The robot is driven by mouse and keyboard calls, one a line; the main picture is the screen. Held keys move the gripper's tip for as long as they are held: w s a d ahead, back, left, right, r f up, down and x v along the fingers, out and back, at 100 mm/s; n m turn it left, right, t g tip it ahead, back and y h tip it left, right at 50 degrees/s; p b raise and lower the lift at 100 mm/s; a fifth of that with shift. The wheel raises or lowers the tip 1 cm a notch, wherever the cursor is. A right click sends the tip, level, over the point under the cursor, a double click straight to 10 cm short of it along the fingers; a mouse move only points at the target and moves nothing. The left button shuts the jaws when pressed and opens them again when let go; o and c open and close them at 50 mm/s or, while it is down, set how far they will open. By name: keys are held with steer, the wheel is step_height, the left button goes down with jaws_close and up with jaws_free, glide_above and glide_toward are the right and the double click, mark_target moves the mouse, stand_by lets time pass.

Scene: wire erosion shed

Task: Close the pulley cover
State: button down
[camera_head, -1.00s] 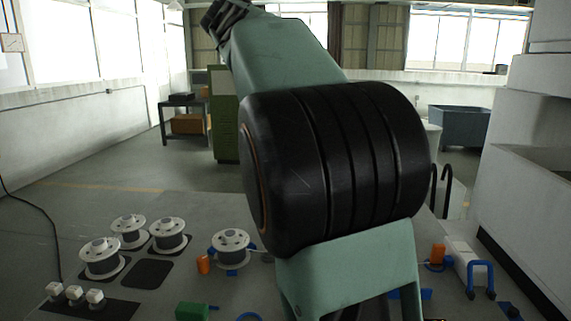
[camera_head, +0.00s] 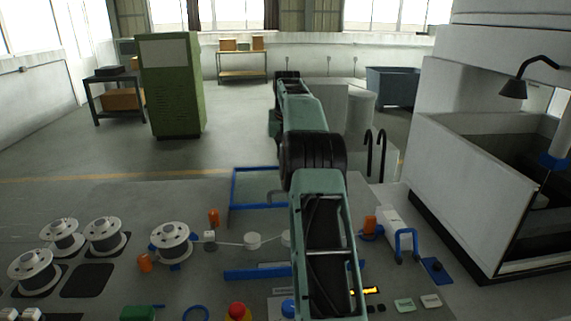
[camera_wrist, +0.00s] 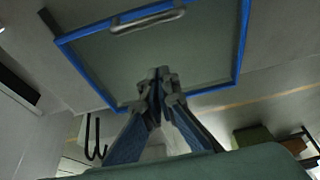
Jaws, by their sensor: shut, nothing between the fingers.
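The pulley cover (camera_head: 232,188) is a flat panel with a blue frame, behind the row of pulleys in the head view. It looks raised, but my arm hides its right part. In the wrist view the cover (camera_wrist: 105,65) fills the upper middle, with a grey bar handle (camera_wrist: 148,20) near its top edge there. My gripper (camera_wrist: 160,74) is shut and empty. Its fingertips overlap the lower part of the panel in that view; I cannot tell whether they touch it. In the head view my arm hides the gripper.
White pulleys (camera_head: 253,240) and a blue bar (camera_head: 252,273) lie in front of the cover. Wire spools (camera_head: 171,241) stand to the left, a red button (camera_head: 237,311) at the front. A blue clamp (camera_head: 407,243) and white machine tank (camera_head: 455,180) are to the right.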

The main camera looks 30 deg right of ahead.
steer(key=x, duration=0.7)
steer(key=shift+f+p, duration=0.3)
steer(key=shift+w+d+f, duration=0.1)
steer(key=shift+f, duration=0.35)
steer(key=shift+s+a+b, duration=0.3)
steer(key=shift+s, duration=0.25)
steer(key=shift+s+a+f, duration=0.1)
steer(key=shift+s+a, duration=0.15)
steer(key=shift+s, duration=0.25)
steer(key=shift+s+a, duration=0.25)
steer(key=shift+s, duration=0.3)
steer(key=shift+s+a+f, duration=0.1)
